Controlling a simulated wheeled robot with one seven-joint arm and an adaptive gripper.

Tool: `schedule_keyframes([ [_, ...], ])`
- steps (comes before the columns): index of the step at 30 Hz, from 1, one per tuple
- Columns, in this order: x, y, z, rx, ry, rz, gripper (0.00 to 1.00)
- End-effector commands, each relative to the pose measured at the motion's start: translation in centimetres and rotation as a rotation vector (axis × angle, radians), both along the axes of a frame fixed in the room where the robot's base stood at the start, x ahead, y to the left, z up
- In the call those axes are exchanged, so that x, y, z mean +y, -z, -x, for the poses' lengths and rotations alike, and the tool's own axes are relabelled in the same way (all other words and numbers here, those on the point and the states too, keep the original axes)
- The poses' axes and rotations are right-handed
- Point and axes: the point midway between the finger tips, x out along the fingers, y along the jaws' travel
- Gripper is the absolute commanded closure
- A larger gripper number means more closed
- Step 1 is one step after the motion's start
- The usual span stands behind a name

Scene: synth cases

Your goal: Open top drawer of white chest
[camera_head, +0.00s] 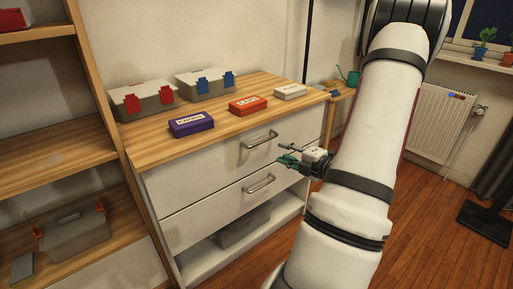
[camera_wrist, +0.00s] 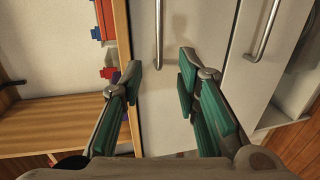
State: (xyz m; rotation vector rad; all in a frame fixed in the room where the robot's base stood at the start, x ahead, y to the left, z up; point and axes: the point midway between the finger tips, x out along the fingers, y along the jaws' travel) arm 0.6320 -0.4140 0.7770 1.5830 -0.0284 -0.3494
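The white chest (camera_head: 165,191) stands under a wooden top in the head view. Its top drawer (camera_head: 215,162) looks closed, with a metal bar handle (camera_head: 260,139). The lower drawer (camera_head: 225,205) has a similar handle (camera_head: 259,184) and also looks closed. My gripper (camera_head: 287,160), with green finger pads, is in front of the chest, right of and slightly below the top handle. In the wrist view my gripper (camera_wrist: 161,68) is open and empty. The top handle (camera_wrist: 160,35) appears ahead, lined up between the fingertips; it does not look gripped. The lower handle (camera_wrist: 266,30) is to the right.
On the wooden top (camera_head: 150,143) are two lidded bins (camera_head: 143,100) (camera_head: 205,83) and purple (camera_head: 191,124), red (camera_head: 248,105) and white (camera_head: 290,91) boxes. A wooden shelf (camera_head: 60,155) stands left. A grey bin (camera_head: 243,228) sits in the chest's open bottom. Floor at right is mostly clear.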

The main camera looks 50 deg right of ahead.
Motion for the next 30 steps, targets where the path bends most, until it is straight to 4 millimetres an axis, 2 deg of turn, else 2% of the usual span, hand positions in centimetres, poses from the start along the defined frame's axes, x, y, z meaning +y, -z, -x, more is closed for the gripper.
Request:
schedule_keyframes([
  [5,-0.4,0.5,-2.5,-0.002,-0.006,0.002,0.71],
  [18,-2.2,2.2,-10.4,0.0,-0.008,0.004,0.71],
  [24,-2.8,2.6,-12.3,0.001,-0.006,0.003,0.71],
  [30,-2.9,2.7,-12.8,0.001,-0.006,0.002,0.71],
])
